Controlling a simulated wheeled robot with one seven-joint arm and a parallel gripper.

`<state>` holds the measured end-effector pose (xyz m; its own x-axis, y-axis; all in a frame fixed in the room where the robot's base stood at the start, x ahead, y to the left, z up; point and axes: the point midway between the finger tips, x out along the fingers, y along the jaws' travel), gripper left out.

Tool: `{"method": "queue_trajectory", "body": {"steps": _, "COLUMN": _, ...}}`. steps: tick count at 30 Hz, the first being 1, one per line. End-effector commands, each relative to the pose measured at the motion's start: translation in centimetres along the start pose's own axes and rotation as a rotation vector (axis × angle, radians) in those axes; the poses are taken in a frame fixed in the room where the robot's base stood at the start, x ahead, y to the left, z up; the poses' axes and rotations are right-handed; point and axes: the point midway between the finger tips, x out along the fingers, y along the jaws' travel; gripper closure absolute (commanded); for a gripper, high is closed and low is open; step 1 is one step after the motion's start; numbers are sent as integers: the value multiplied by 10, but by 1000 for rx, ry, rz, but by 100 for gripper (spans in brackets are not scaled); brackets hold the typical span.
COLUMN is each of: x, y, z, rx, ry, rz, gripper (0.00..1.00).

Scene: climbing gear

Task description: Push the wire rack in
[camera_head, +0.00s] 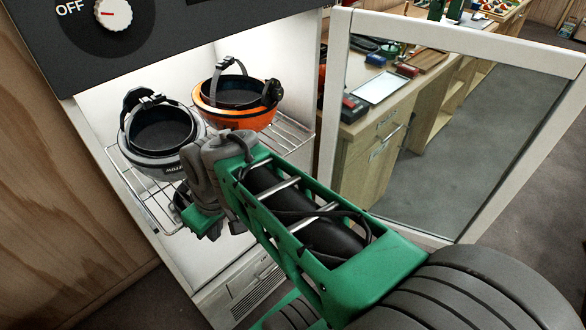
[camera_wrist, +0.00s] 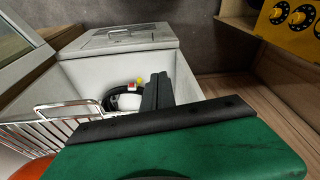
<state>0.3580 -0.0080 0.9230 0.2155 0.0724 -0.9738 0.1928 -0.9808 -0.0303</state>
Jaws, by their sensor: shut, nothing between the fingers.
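The wire rack (camera_head: 291,132) is inside the white cabinet, below the dark control panel. It carries an upturned grey helmet (camera_head: 160,140) on the left and an upturned orange helmet (camera_head: 240,100) on the right. My gripper (camera_head: 203,218) is at the rack's front, below the grey helmet; my wrist covers part of the rack's front edge. In the wrist view the shut, empty fingers (camera_wrist: 158,92) point away from the camera, right of the rack's wires (camera_wrist: 62,118). Whether they touch the rack cannot be told. A sliver of orange helmet (camera_wrist: 32,170) shows at lower left.
The glass-paned door (camera_head: 455,120) stands open on the right, close to my arm. A dark curved item with red, white and yellow parts (camera_wrist: 125,93) shows beyond my fingers. A wooden panel (camera_head: 50,180) borders the cabinet on the left. A workbench (camera_head: 385,130) shows through the door.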

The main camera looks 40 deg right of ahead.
Motion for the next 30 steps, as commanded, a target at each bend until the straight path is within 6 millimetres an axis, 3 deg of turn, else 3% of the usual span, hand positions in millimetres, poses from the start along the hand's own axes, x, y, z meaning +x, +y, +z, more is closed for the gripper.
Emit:
{"method": "queue_trajectory", "body": {"steps": 3, "x": -12, "y": 50, "z": -19, "rx": -199, "ry": 27, "rz": -92, "gripper": 100}}
{"method": "queue_trajectory", "body": {"steps": 7, "x": -30, "y": 120, "z": -17, "rx": -499, "ry": 144, "rz": -176, "gripper": 100}}
{"method": "queue_trajectory", "body": {"steps": 12, "x": -62, "y": 207, "z": 34, "rx": -891, "ry": 361, "rz": -158, "gripper": 100}}
{"method": "queue_trajectory", "body": {"steps": 15, "x": -79, "y": 236, "z": 71, "rx": -1069, "ry": 454, "rz": -99, "gripper": 100}}
{"method": "queue_trajectory", "body": {"steps": 18, "x": -88, "y": 248, "z": 95, "rx": -1182, "ry": 506, "rz": -51, "gripper": 100}}
{"method": "queue_trajectory", "body": {"steps": 21, "x": -87, "y": 250, "z": 103, "rx": -1229, "ry": 525, "rz": -31, "gripper": 100}}
{"method": "queue_trajectory", "body": {"steps": 30, "x": -42, "y": 232, "z": 84, "rx": -1234, "ry": 526, "rz": -35, "gripper": 100}}
